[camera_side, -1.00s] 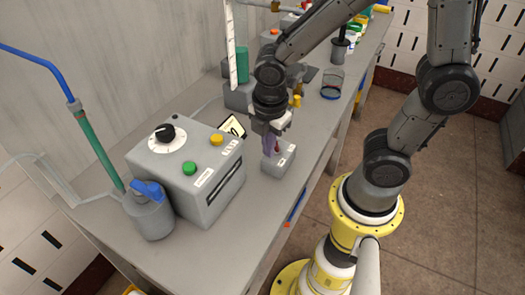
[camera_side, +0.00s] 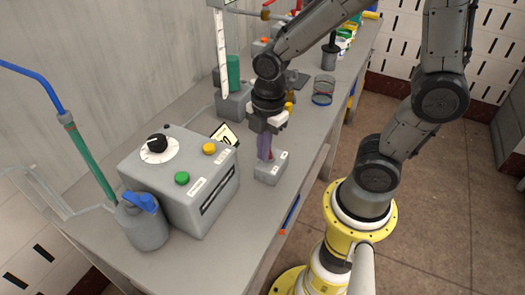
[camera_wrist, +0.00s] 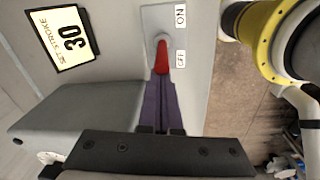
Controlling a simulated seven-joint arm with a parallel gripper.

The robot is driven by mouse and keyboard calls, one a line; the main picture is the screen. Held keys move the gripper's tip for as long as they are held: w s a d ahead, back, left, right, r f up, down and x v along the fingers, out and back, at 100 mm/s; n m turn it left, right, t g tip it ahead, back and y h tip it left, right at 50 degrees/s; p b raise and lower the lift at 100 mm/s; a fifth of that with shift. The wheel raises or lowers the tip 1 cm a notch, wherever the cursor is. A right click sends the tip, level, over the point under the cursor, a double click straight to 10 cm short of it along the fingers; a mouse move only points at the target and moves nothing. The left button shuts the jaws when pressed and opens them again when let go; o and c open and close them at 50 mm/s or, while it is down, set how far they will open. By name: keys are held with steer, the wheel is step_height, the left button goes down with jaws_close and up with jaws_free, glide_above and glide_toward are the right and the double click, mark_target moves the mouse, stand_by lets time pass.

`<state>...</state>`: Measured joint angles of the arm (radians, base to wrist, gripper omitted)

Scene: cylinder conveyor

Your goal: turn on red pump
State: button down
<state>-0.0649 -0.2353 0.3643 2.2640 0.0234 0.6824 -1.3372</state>
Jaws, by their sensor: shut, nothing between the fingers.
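A small grey switch box (camera_side: 271,169) sits on the bench. In the wrist view, its red lever (camera_wrist: 161,56) leans toward the OFF label (camera_wrist: 181,59), away from the ON label (camera_wrist: 181,16). My gripper (camera_side: 263,158) points down just above the box, at its left side in the side view. Its purple fingers are shut and empty. In the wrist view, the fingertips (camera_wrist: 158,84) lie close to the lever's free end, on the OFF side. I cannot tell whether they touch. The fingers hide the lever in the side view.
A large grey control unit (camera_side: 180,182) with a black dial, green button and yellow button stands left of my gripper. A "30" card (camera_side: 224,133) stands behind it. A glass beaker (camera_side: 323,90) and other equipment stand farther back. The bench's front edge is to the right.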

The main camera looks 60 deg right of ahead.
steer(key=d+y, duration=0.2)
steer(key=y, duration=0.1)
steer(key=shift+r, duration=0.3)
steer(key=d+y, duration=0.1)
steer(key=y, duration=0.2)
steer(key=shift+d+r, duration=0.15)
steer(key=shift+d, duration=0.05)
steer(key=shift+r, duration=0.1)
steer(key=shift+r, duration=0.7)
